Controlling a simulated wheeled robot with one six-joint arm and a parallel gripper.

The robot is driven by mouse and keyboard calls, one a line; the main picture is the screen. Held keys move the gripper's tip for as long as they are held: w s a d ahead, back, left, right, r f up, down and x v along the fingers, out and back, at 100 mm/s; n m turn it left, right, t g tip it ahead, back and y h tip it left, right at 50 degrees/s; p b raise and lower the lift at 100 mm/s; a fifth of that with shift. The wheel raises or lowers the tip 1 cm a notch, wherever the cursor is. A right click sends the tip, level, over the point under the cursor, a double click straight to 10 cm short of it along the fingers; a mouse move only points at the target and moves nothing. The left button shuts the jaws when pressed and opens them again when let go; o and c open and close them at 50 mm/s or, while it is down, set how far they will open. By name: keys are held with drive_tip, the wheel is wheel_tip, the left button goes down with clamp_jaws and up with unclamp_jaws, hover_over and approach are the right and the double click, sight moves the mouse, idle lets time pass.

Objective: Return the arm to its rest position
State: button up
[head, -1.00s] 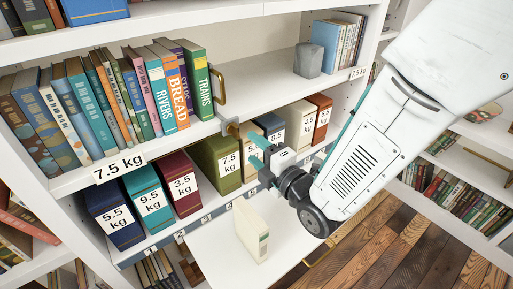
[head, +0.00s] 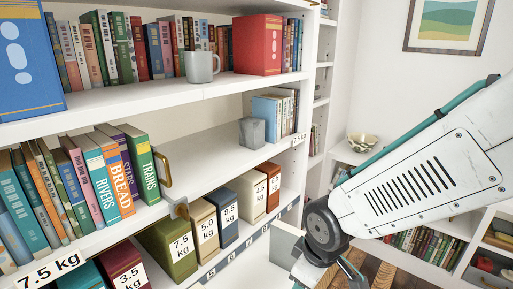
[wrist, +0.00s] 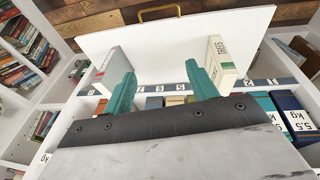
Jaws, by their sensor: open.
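My arm reaches in from the right of the head view, and my gripper (head: 348,272) is low at the bottom edge, partly cut off. In the wrist view my gripper (wrist: 160,82) shows two teal fingers spread apart with nothing between them. Beyond the fingers is a white panel (wrist: 180,40) with a brass handle (wrist: 159,12). A pale book (wrist: 220,62) stands on the panel to the right of the fingers, and another light book (wrist: 112,70) is to their left.
A white bookcase fills the left. A shelf holds weight-labelled boxes such as the olive 7.5 kg box (head: 172,247). Above are a row of books (head: 110,175), a grey cube (head: 252,132), a mug (head: 201,66) and a red box (head: 258,45). A bowl (head: 362,141) sits farther back.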

drive_tip(key=s+d+r+m+g+h, duration=0.1)
drive_tip(key=s+d+r+m, duration=0.9)
drive_tip(key=s+d+r, duration=0.3)
drive_tip(key=d+r, duration=0.2)
drive_tip(key=d, duration=0.1)
drive_tip(key=shift+s+r, duration=0.3)
